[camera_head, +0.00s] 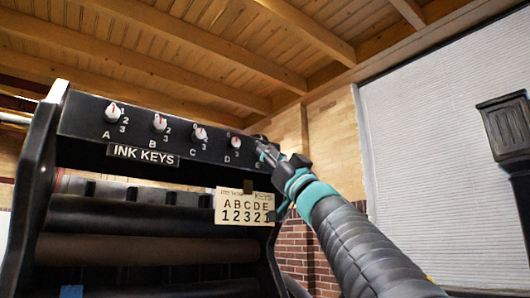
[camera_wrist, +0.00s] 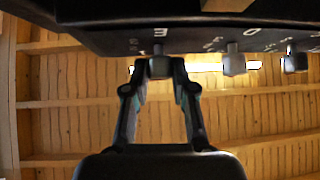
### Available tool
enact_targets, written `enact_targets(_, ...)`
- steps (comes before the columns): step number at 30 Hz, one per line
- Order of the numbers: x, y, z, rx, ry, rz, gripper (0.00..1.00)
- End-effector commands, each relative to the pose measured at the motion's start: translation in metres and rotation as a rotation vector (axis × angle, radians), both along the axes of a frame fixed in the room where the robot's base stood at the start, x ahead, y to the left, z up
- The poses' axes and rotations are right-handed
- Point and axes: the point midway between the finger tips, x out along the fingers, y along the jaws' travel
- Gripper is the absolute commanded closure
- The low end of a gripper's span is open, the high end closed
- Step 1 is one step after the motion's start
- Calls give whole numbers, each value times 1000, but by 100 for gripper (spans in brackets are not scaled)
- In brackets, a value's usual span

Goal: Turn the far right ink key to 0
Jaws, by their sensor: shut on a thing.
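The far right ink key, E (camera_wrist: 159,66), is a grey knob under the black panel in the wrist view. My gripper (camera_wrist: 158,74) has one finger on each side of it and is shut on it. In the head view my gripper (camera_head: 264,152) reaches the right end of the ink key panel (camera_head: 185,133) and hides key E, so its pointer setting cannot be read. The wrist view shows the letter E beside the key, but not its pointer.
White keys A (camera_head: 114,111), B (camera_head: 160,122), C (camera_head: 200,132) and D (camera_head: 236,142) stand left along the panel. Key D (camera_wrist: 234,62) is close beside my fingers. A card (camera_head: 244,207) reads ABCDE, 12321. Black rollers (camera_head: 140,215) lie below.

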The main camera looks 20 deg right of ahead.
Motion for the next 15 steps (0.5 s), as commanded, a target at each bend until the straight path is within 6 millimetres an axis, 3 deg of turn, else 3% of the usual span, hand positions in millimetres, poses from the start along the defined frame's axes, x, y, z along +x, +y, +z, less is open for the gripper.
enact_targets(15,-2,-1,5,-129,-55,1,100)
